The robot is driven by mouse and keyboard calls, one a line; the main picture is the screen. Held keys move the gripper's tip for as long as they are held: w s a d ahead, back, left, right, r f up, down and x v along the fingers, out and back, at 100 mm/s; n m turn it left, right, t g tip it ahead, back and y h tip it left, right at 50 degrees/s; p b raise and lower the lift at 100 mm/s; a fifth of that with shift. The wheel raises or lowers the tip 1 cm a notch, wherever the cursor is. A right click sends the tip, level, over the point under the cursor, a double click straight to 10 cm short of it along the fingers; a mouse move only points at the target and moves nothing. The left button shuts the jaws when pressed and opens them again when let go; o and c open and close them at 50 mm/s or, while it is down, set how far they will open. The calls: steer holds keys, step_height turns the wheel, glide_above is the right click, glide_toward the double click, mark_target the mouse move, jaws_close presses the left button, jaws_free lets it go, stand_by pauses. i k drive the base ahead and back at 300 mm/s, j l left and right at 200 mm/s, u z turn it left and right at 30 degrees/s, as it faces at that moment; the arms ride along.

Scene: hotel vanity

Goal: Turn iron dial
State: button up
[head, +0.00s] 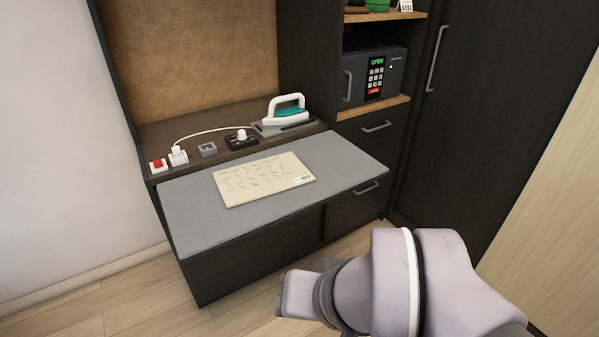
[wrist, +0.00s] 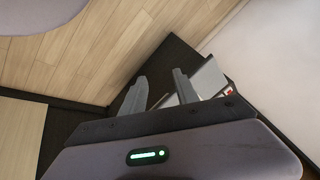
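A black dial unit with a white knob (head: 241,136) sits on the dark counter, just left of the iron. The white and teal iron (head: 285,113) rests on its dark stand on the same counter. My gripper (wrist: 159,76) shows in the wrist view with its two grey fingers apart and nothing between them. In the head view my arm is at the lower right, in front of the vanity and well away from the dial. The fingers cannot be made out there. The dial's markings are too small to read.
A grey pull-out board (head: 185,215) holds a beige patterned mat (head: 263,180) in front of the dial. A red switch (head: 158,165), a white plug (head: 178,155) with a cord, and a small grey box (head: 208,149) stand left of it. A safe (head: 375,77) is at right.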

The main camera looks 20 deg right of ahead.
mark_target(241, 134)
steer(key=i+j, duration=0.2)
steer(key=i, duration=0.25)
steer(key=i+j, duration=0.2)
steer(key=i, duration=0.2)
steer(key=i+j, duration=0.2)
steer(key=i, duration=0.25)
